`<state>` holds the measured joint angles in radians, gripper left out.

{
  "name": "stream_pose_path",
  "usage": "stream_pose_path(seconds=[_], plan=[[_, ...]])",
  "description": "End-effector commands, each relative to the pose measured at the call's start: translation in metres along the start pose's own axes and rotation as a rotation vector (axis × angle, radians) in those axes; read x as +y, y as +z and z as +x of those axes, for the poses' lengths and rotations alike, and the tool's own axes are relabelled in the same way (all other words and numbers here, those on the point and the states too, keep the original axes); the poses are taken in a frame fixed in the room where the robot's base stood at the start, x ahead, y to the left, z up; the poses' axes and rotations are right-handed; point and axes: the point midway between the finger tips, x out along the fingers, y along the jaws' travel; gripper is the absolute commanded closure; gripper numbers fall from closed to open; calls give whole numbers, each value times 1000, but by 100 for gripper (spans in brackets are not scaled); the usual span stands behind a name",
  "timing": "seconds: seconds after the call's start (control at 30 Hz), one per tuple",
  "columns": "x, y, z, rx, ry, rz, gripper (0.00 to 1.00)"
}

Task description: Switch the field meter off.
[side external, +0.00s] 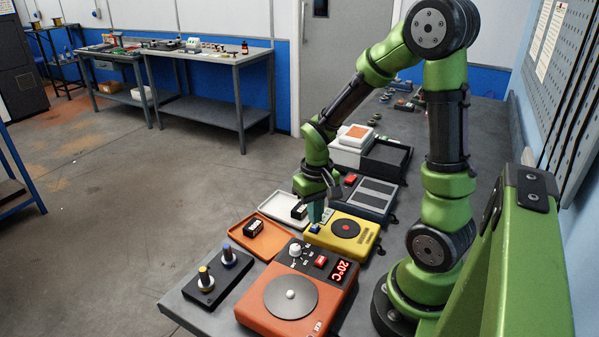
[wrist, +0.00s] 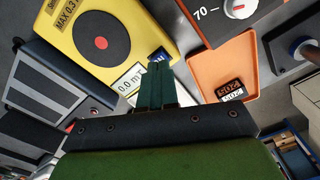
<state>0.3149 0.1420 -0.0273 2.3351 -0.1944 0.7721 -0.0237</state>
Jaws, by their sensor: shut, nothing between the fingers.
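The yellow field meter (side external: 366,247) lies on the bench, with a round black pad and a red dot on top. In the wrist view the field meter (wrist: 75,22) shows a small display (wrist: 128,83) reading about "0.0 m…", partly covered by my fingers. A small blue switch (side external: 315,229) sits at the meter's left corner. My gripper (side external: 317,218) is shut and empty, its teal fingertips pointing down just above or at this switch. In the wrist view the fingertips (wrist: 158,56) lie over it; only a blue edge shows. I cannot tell contact or the switch's position.
An orange hotplate (side external: 254,308) with a "20°C" display stands in front. An orange tray (side external: 270,246) and a white tray (side external: 278,206) with small black blocks lie to the left. A grey device (side external: 362,205) with a red switch is behind. A two-post stand (side external: 205,291) stands front left.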

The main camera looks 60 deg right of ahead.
Motion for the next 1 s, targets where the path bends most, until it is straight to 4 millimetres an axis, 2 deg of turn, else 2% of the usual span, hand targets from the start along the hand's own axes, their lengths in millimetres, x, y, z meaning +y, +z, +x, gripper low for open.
stream_pose_path(seconds=[1.0], plan=[[0, 0, 16, -2, 0, 0, 100]])
